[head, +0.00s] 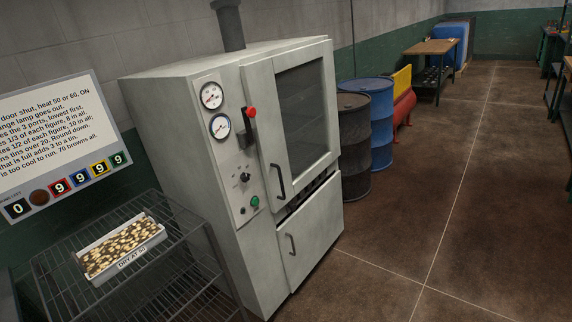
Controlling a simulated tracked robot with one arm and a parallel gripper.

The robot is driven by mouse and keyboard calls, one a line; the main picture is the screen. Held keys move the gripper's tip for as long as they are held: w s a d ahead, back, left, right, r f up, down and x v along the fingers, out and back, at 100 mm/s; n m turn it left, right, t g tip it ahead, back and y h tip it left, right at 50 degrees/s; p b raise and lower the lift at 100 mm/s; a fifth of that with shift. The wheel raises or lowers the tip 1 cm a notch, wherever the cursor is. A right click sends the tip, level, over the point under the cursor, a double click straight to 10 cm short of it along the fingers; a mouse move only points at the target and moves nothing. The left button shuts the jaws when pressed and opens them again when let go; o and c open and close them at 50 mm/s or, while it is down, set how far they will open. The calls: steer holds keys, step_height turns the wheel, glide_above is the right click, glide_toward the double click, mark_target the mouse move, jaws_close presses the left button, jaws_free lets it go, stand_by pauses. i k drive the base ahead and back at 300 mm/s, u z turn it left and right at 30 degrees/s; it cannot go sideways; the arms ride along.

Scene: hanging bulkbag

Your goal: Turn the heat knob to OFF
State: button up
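The heat knob (245,177) is a small black knob on the front panel of a pale grey oven cabinet (210,200), left of the oven's door. Its marks are too small to read, so I cannot tell its setting. A green button (255,201) sits below it. Two round white gauges are above it, the upper gauge (211,95) and the lower gauge (220,126). A red-tipped lever (251,113) is beside them. The glazed upper door (301,110) looks shut. My gripper is not in view.
A wire rack (185,255) stands left of the oven and holds a tray of pale and dark pieces (122,249). A sign (55,140) is above it. A black drum (355,150) and a blue drum (378,105) stand right of the oven. Open floor (440,200) lies to the right.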

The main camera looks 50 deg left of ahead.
mark_target(244, 176)
steer(key=u, duration=0.2)
steer(key=i, duration=1.3)
steer(key=u, duration=1.15)
steer(key=i, duration=0.85)
steer(key=u, duration=0.45)
steer(key=k, duration=0.95)
steer(key=u, duration=0.2)
steer(key=i, duration=0.95)
steer(key=z, duration=0.1)
